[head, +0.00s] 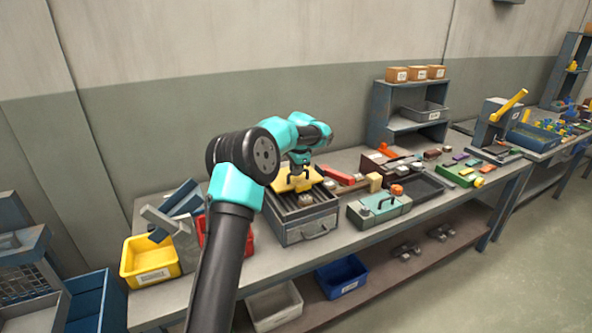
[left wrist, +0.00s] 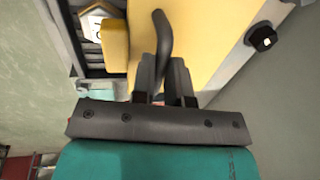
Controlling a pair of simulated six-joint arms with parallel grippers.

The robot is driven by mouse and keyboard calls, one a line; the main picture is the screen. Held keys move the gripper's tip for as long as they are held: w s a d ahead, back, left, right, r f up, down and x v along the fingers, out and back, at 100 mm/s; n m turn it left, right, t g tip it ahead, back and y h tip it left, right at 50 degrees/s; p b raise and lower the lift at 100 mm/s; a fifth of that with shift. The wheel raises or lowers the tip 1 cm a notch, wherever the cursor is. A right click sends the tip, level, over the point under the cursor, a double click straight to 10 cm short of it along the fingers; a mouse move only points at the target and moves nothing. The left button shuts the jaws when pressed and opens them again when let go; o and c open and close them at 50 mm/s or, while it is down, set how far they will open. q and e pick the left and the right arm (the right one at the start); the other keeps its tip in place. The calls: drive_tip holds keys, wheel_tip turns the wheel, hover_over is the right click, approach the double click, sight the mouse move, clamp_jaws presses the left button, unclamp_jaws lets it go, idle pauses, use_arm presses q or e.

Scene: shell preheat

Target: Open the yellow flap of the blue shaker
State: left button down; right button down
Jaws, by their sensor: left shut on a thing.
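The blue-grey box-shaped shaker (head: 308,229) stands on the bench in the head view, with a handle on its front and dark slats in its open top. Its yellow flap (head: 284,184) is at the back part of the top, below my left gripper (head: 299,170). In the left wrist view the flap is a broad yellow plate (left wrist: 208,40) with a dark curved handle (left wrist: 162,35). My left gripper (left wrist: 165,80) is shut on that handle. The flap's exact angle is hard to tell. My right gripper is not in view.
A yellow bin (head: 150,262) and a red bin, partly behind my arm, are left of the shaker. A green case (head: 380,207) is at its right, with a hammer-like tool (head: 352,184) behind. Shelves (head: 410,112) stand at the back. A blue bin (head: 341,277) is below.

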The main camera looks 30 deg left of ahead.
sight(292, 178)
use_arm(q)
drive_tip(key=shift+r, duration=0.15)
drive_tip(key=shift+w+a+r, duration=0.35)
drive_tip(key=shift+a+r, duration=0.25)
drive_tip(key=shift+r, duration=0.25)
drive_tip(key=shift+w+a+r, duration=0.45)
drive_tip(key=shift+a+r, duration=0.35)
drive_tip(key=shift+r, duration=0.05)
drive_tip(key=shift+w+a+r, duration=0.4)
drive_tip(key=shift+a, duration=0.3)
drive_tip(key=shift+w+a+r, duration=0.35)
drive_tip(key=shift+a, duration=0.4)
drive_tip(key=c, duration=1.4)
unclamp_jaws()
drive_tip(key=shift+a, duration=0.1)
drive_tip(key=shift+o, duration=1.4)
drive_tip(key=shift+r, duration=0.25)
